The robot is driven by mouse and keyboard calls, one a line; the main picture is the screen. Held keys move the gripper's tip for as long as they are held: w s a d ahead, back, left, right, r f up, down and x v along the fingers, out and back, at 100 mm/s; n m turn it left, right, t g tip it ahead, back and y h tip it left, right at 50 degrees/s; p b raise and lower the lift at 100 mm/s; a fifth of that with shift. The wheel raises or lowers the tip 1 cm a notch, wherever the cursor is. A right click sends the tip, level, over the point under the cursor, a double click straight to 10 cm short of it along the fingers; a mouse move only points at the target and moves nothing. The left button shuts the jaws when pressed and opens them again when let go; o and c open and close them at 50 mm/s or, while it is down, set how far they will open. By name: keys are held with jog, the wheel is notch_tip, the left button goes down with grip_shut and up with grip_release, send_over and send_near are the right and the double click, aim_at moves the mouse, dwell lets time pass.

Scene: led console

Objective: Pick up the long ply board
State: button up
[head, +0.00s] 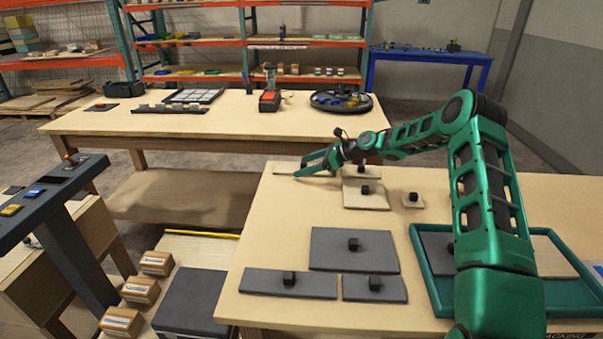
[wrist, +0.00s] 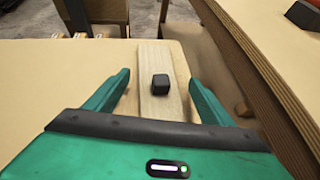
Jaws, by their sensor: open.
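A long, narrow pale ply board (wrist: 153,108) with a black cube knob (wrist: 160,84) lies on the table near its edge in the wrist view. My gripper (wrist: 160,82) is open above it, one green finger on each side of the board and the knob between them, apart from both. In the head view my gripper (head: 303,165) is at the table's far left corner. A pale strip of board (head: 284,168) shows there, mostly hidden by the fingers; its knob is not visible.
Other ply boards with knobs, a square one (head: 366,200) and a small one (head: 412,204), lie right of my gripper. Grey boards (head: 330,246) lie nearer. A green tray (head: 431,280) holds boards at right. Another table (head: 240,115) stands beyond a gap.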

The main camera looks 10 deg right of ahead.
jog(key=shift+w+a+f, duration=0.25)
jog(key=shift+a+f, duration=0.05)
jog(key=shift+a, duration=0.2)
jog(key=shift+c, duration=0.4)
jog(key=c, duration=1.1)
